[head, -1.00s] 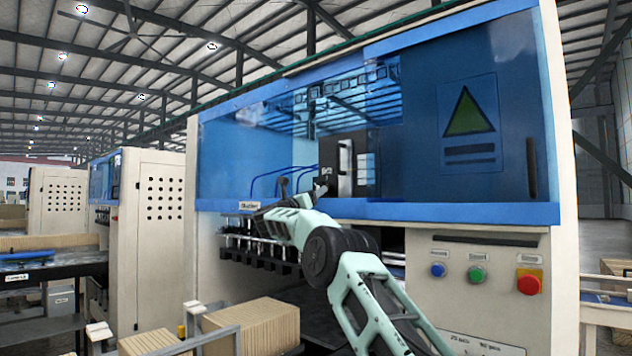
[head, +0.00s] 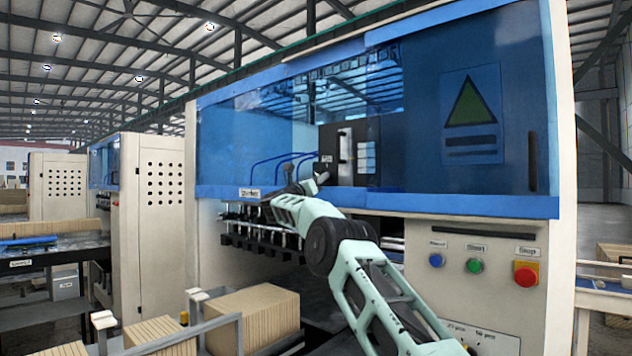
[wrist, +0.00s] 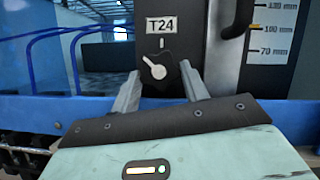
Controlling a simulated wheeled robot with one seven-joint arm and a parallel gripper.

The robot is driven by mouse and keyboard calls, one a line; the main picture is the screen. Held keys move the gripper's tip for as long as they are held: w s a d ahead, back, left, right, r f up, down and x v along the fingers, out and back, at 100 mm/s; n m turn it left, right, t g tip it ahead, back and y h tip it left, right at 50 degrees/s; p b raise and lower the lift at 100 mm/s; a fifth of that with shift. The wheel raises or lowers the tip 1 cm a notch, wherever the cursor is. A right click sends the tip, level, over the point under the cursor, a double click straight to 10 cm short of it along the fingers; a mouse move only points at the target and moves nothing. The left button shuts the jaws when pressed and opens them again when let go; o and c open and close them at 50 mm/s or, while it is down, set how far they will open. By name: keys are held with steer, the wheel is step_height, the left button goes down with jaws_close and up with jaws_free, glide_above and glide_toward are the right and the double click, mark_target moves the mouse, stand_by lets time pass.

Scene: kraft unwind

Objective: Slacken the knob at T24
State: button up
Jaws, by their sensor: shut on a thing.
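The T24 label (wrist: 161,25) is on a dark panel. My gripper (wrist: 160,70) is shut on the knob, one grey finger on each side. In the head view my gripper (head: 310,190) is at the lower edge of the dark T24 panel (head: 344,150), and the knob cannot be made out there.
A black handle (wrist: 238,18) and a millimetre scale (wrist: 272,30) are right of the knob. Blue hoses (wrist: 75,45) are to the left. A blue ledge (head: 450,207) runs below the panel. Buttons, including a red one (head: 526,273), are at lower right.

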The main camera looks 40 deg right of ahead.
steer(key=shift+s+n+t+y+b, duration=0.1)
steer(key=shift+n+t+y+b, duration=0.15)
steer(key=shift+n+t+b, duration=0.45)
steer(key=shift+s+n+t+y+b, duration=0.1)
steer(key=shift+n+t+y+b, duration=0.2)
steer(key=shift+n+b, duration=0.8)
steer(key=shift+r+n+p, duration=0.1)
steer(key=shift+n+p, duration=0.2)
steer(key=shift+p, duration=0.1)
steer(key=o, duration=1)
steer(key=shift+w, duration=0.1)
steer(key=shift+f, duration=0.2)
